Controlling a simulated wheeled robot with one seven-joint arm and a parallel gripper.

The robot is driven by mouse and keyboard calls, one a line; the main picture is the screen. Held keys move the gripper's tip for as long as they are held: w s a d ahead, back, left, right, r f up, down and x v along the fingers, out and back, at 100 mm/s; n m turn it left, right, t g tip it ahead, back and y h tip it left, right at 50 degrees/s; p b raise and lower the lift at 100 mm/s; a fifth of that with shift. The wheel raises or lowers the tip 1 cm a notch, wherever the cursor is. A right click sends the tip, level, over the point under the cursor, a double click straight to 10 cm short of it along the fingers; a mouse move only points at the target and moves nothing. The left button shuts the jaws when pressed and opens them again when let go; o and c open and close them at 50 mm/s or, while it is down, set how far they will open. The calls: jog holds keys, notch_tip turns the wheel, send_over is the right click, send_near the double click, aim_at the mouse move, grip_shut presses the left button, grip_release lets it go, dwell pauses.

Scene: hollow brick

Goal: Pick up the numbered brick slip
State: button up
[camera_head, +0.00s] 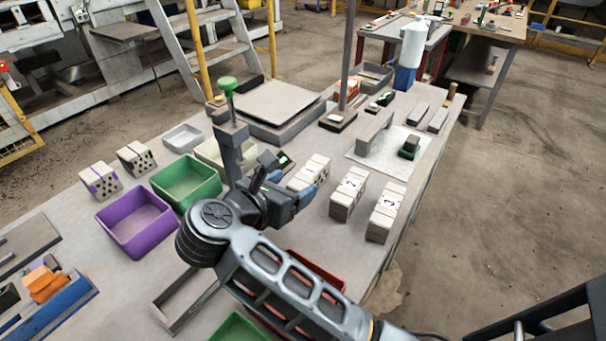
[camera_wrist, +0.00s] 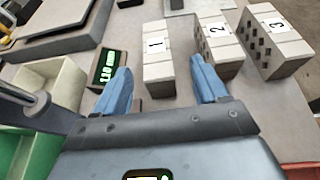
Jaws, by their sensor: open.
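Three pale hollow bricks stand in a row on the bench, with white labels on top. The brick marked 1 (camera_wrist: 158,72), the brick marked 2 (camera_wrist: 222,50) and the brick marked 3 (camera_wrist: 272,48) run left to right in the wrist view. The head view also shows brick 1 (camera_head: 309,171), brick 2 (camera_head: 348,194) and brick 3 (camera_head: 385,212). My gripper (camera_wrist: 161,70) is open and empty. In the wrist view its blue fingertips lie either side of brick 1, the right one overlapping brick 2. I cannot tell its height above them. My gripper (camera_head: 288,178) partly hides brick 1 in the head view.
A small green-lit display (camera_wrist: 108,66) stands left of brick 1. A post with a green knob (camera_head: 228,86) rises beside my arm. Purple (camera_head: 137,223) and green (camera_head: 186,182) bins and dotted bricks (camera_head: 100,181) are left. A grey arch-shaped block (camera_head: 374,131) stands behind the bricks.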

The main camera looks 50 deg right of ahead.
aim_at(306, 175)
jog(key=p+x, duration=0.1)
jog(key=x, duration=0.6)
jog(key=shift+w+d+p, duration=0.15)
jog(key=shift+w+p, duration=0.1)
jog(key=shift+p, duration=0.1)
jog(key=shift+c, duration=0.2)
jog(key=c, duration=1.2)
